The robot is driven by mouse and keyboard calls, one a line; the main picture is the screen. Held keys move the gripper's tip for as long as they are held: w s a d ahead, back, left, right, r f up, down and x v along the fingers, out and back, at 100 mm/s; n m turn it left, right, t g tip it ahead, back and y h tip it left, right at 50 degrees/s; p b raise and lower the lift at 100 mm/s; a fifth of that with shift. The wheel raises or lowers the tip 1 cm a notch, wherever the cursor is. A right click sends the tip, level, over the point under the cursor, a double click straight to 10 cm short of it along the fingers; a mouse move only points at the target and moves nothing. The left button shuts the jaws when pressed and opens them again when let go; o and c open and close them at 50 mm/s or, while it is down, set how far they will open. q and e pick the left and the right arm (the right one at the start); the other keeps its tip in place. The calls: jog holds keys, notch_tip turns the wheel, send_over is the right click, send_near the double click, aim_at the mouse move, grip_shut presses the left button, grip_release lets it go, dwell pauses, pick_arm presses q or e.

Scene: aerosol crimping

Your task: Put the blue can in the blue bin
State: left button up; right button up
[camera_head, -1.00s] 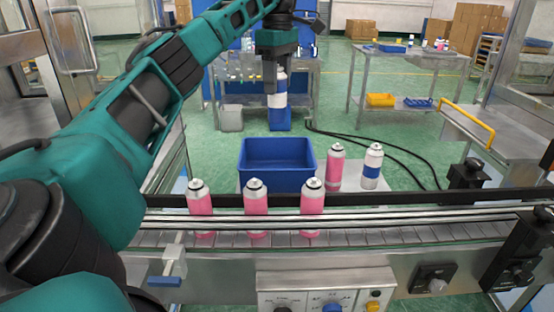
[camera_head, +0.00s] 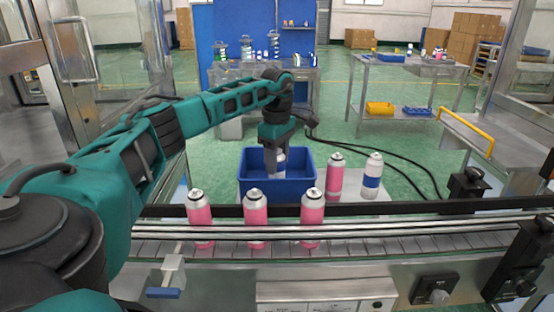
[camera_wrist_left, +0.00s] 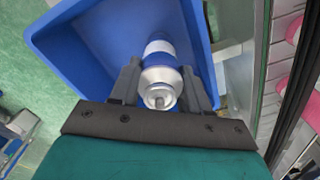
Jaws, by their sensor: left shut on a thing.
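My left gripper (camera_head: 275,165) is shut on a white and blue can (camera_head: 281,163), which it holds upright inside the blue bin's opening. The blue bin (camera_head: 256,188) stands behind the conveyor. In the left wrist view the can (camera_wrist_left: 160,75) sits between the two fingers, with its silver top towards the camera and the bin (camera_wrist_left: 75,42) around and beyond it. The can's lower end is hidden by the bin's front wall in the head view, and I cannot tell whether it touches the floor of the bin. My right gripper is not in view.
Three pink cans (camera_head: 256,210) stand in a row at the conveyor (camera_head: 380,232). Another pink can (camera_head: 335,176) and a white can with a blue band (camera_head: 372,177) stand right of the bin. A side table (camera_head: 412,66) with a yellow tray is farther back.

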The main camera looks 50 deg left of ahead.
pick_arm(q)
jog(key=shift+f, duration=0.15)
jog(key=shift+f, duration=0.1)
jog(key=o, duration=1.3)
notch_tip(320, 180, up, 12)
jog(key=shift+r, duration=0.2)
